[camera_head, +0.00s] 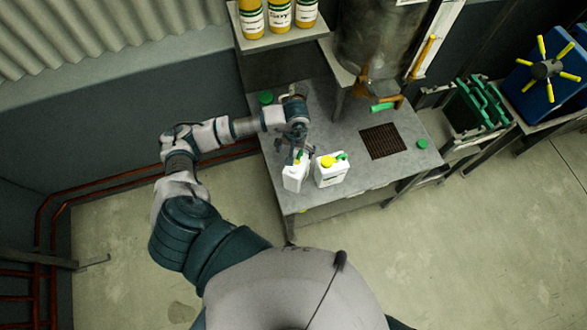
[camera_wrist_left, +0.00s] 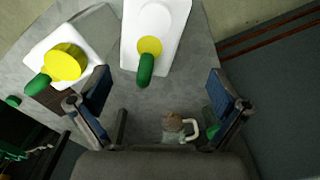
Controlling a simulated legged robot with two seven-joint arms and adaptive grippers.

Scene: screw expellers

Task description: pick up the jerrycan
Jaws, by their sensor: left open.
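Two white jerrycans stand on a grey metal table (camera_head: 360,105). The left jerrycan (camera_head: 294,177) has a yellow cap and green spout; it shows at top centre in the left wrist view (camera_wrist_left: 165,22). The other jerrycan (camera_head: 331,175), with a yellow cap and green spout, stands to its right and shows at upper left in the wrist view (camera_wrist_left: 88,38). My left gripper (camera_head: 294,152) is open and empty, just behind and above the left jerrycan, partly covering its top. In the wrist view its fingers (camera_wrist_left: 160,88) are spread either side of the green spout. My right gripper is not visible.
A metal tank (camera_head: 375,40) with an orange-and-green valve overhangs the table beside a dark grate (camera_head: 383,142). A shelf (camera_head: 280,40) holds several yellow bottles. A handled container (camera_wrist_left: 178,125) sits below the wrist camera. The table's front edge is close.

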